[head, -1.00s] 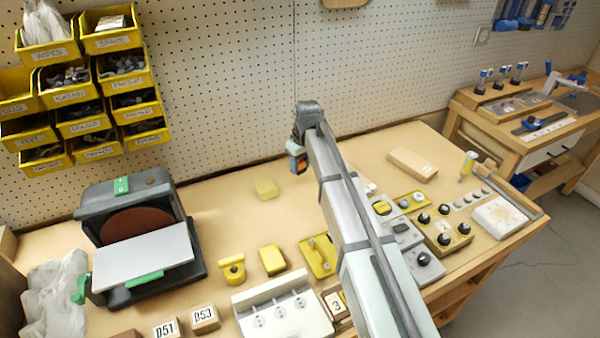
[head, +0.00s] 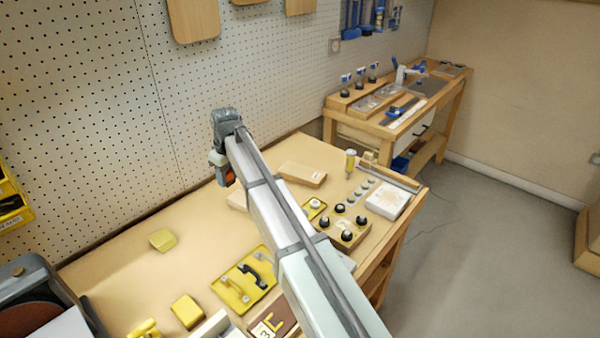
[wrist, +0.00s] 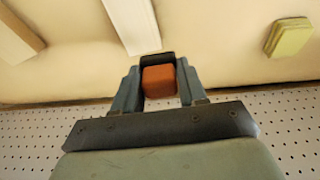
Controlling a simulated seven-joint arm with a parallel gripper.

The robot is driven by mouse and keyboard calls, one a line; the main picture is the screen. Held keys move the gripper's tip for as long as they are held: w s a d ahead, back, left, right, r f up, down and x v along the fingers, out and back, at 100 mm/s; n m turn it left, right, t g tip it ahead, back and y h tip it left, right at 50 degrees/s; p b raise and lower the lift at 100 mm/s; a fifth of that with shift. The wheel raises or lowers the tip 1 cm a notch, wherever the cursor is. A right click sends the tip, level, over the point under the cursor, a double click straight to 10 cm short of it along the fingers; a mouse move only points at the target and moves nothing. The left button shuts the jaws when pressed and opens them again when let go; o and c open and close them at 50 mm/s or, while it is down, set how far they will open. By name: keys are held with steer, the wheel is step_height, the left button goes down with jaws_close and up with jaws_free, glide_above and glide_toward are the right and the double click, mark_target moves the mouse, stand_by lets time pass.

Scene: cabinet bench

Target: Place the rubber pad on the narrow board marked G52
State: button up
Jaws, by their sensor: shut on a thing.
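My gripper (head: 222,178) is shut on an orange-red block with a dark edge, which seems to be the rubber pad (wrist: 159,82). The pad hangs at the fingertips, above the back of the bench near the pegboard. A pale narrow board (head: 237,200) lies on the bench just beyond the fingertips, partly hidden behind my arm; in the wrist view it shows ahead of the pad (wrist: 132,22). A second, wider wooden board (head: 303,173) lies to its right. No G52 marking is readable on either board.
A yellow-green block (head: 162,239) lies left of the gripper. The bench surface between block and gripper is clear.

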mark_target(301, 170)
steer(key=shift+w+d+r+m, duration=0.15)
steer(key=shift+w+d+r, duration=0.25)
steer(key=shift+w+d, duration=2.9)
steer(key=shift+w+d+r+m, duration=0.3)
steer(key=shift+w+d, duration=1.35)
steer(key=shift+d, duration=3.2)
steer(key=shift+w+d+r+m, duration=0.1)
steer(key=shift+w+d+r, duration=0.35)
steer(key=shift+w+d, duration=2.85)
steer(key=shift+s+d+f, duration=0.25)
steer(key=shift+s+f, duration=0.05)
steer(key=shift+f, duration=1.25)
steer(key=shift+s+d+f, duration=0.25)
steer(key=shift+f, duration=1.35)
steer(key=shift+s+d+f, duration=0.25)
steer(key=shift+s+f, duration=0.05)
steer(key=shift+f, duration=1.25)
steer(key=shift+f, duration=0.1)
steer(key=o, duration=1)
steer(key=shift+o, duration=0.2)
step_height(301, 170, up, 12)
steer(key=s+d, duration=0.1)
steer(key=shift+s+d, duration=0.15)
